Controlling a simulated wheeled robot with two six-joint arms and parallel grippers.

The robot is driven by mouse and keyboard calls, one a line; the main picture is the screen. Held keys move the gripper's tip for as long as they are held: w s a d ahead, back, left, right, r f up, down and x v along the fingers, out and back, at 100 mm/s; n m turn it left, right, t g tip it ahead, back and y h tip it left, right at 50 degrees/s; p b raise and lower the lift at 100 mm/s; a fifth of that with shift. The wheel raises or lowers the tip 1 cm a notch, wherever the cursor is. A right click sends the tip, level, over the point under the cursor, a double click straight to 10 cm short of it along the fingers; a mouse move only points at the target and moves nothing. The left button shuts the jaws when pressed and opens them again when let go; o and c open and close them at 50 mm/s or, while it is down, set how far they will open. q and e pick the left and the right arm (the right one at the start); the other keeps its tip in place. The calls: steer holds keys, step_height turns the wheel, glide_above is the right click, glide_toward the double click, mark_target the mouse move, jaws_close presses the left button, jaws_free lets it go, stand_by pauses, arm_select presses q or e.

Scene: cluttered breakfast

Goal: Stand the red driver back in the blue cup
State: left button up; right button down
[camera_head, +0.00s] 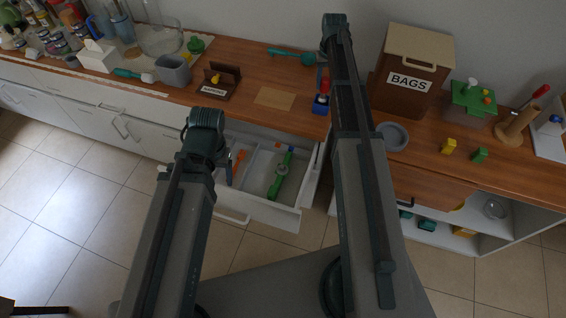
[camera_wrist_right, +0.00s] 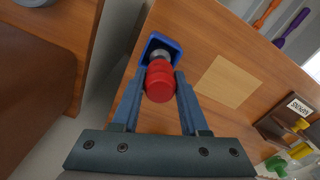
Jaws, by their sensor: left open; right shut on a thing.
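The blue cup (camera_head: 320,107) stands on the wooden counter near its front edge, beside my right arm. In the right wrist view the square blue cup (camera_wrist_right: 152,43) is open towards the camera. The red driver (camera_wrist_right: 160,82) shows its red handle end-on, with a grey part beyond it in line with the cup's opening. How deep it sits in the cup is hidden. My right gripper (camera_wrist_right: 157,92) is shut on the red handle; in the head view the driver (camera_head: 325,86) is partly hidden. My left gripper (camera_head: 229,168) is open and empty above the open drawer.
The open drawer (camera_head: 301,212) holds orange, green and purple-blue things. A tan mat (camera_head: 274,98) and a brown card holder (camera_head: 222,82) lie left of the cup. A grey bowl (camera_head: 392,136) and a brown BAGS box (camera_head: 405,95) stand right of my right arm.

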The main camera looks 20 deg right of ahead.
steer(key=shift+f+b, duration=1.05)
steer(key=shift+f, duration=0.05)
steer(key=shift+c, duration=1.7)
jaws_free()
step_height(320, 180, up, 14)
steer(key=p, duration=1.4)
steer(key=shift+f, duration=0.1)
